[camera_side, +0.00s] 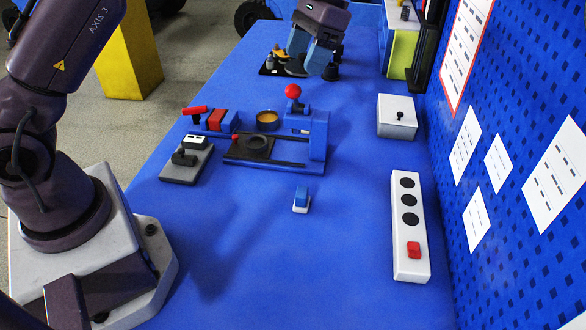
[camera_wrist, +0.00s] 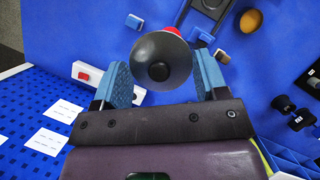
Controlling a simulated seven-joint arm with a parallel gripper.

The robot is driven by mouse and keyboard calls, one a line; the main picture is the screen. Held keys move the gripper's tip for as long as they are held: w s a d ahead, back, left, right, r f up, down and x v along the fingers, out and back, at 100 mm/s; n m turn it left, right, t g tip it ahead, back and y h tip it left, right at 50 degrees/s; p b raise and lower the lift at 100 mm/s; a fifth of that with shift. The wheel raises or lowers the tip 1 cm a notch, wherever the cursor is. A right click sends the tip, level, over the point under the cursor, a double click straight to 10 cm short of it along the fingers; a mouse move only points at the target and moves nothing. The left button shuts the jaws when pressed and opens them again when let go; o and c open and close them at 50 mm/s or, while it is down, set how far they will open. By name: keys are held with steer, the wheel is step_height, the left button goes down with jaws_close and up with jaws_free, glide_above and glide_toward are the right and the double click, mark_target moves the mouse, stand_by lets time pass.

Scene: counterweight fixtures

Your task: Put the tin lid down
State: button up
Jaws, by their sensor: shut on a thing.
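My gripper (camera_side: 308,52) is at the far end of the blue table in the side view, its blue fingers pointing down. In the wrist view the gripper (camera_wrist: 162,80) is shut on a dark round piece with a black knob at its centre, which I take for the tin lid (camera_wrist: 150,48). The lid sits between both fingers, its knob facing the camera. In the side view the fingers largely hide it, and its height above the table is unclear. An open tin with orange contents (camera_side: 267,117) stands at the blue fixture; it also shows in the wrist view (camera_wrist: 248,20).
A blue fixture (camera_side: 318,135) with a red ball (camera_side: 293,91) stands nearer. A white box with a black knob (camera_side: 397,118) and a white switch strip (camera_side: 408,235) are at right. The near table is mostly clear.

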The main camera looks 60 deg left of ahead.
steer(key=s+d+f+n, duration=0.2)
steer(key=s+d+f, duration=0.6)
steer(key=s+d, duration=0.1)
steer(key=s+a+f+n+h, duration=0.1)
steer(key=s+a+n+h, duration=0.15)
steer(key=s+a, duration=0.55)
steer(key=s+a+f+n, duration=0.2)
steer(key=s+a+f, duration=0.2)
steer(key=s, duration=0.5)
glide_above(239, 181)
steer(key=f, duration=1)
steer(key=shift+w+a, duration=0.15)
steer(key=shift+w, duration=0.2)
steer(key=shift+w+f, duration=0.15)
steer(key=shift+f, duration=0.75)
steer(key=shift+w+f, duration=0.1)
steer(key=shift+f, duration=0.8)
steer(key=shift+f, duration=0.1)
